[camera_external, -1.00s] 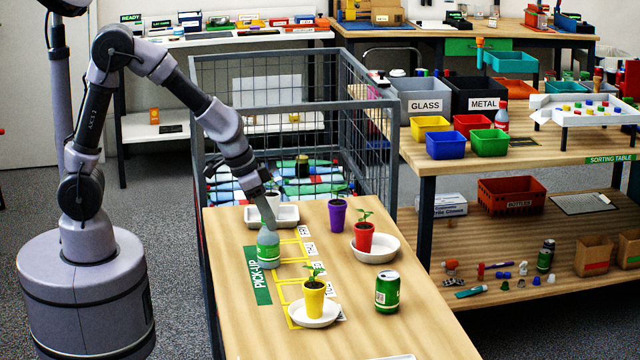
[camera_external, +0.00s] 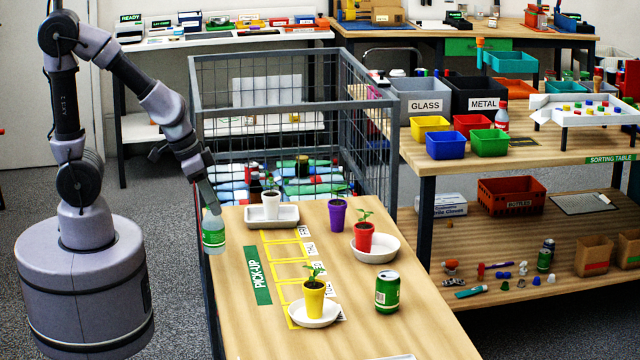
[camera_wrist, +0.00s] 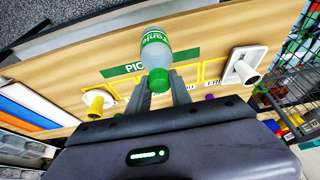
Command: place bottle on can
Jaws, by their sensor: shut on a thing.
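The bottle (camera_external: 213,234), clear with a green label, is at the left edge of the pick-up table (camera_external: 237,318) in the external view. My gripper (camera_external: 212,207) is shut on its top from above. In the wrist view the bottle (camera_wrist: 155,50) sits between my gripper's fingers (camera_wrist: 160,88), its green cap toward me. The green can (camera_external: 387,292) stands upright on the table's right side, apart from the bottle. I cannot see the can in the wrist view.
Potted plants stand on the table: yellow (camera_external: 314,297) on a white saucer, red (camera_external: 364,238) on a saucer, and purple (camera_external: 337,216). A white pot (camera_external: 271,205) stands in a white tray (camera_external: 288,217). A wire cage (camera_external: 366,140) is behind the table.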

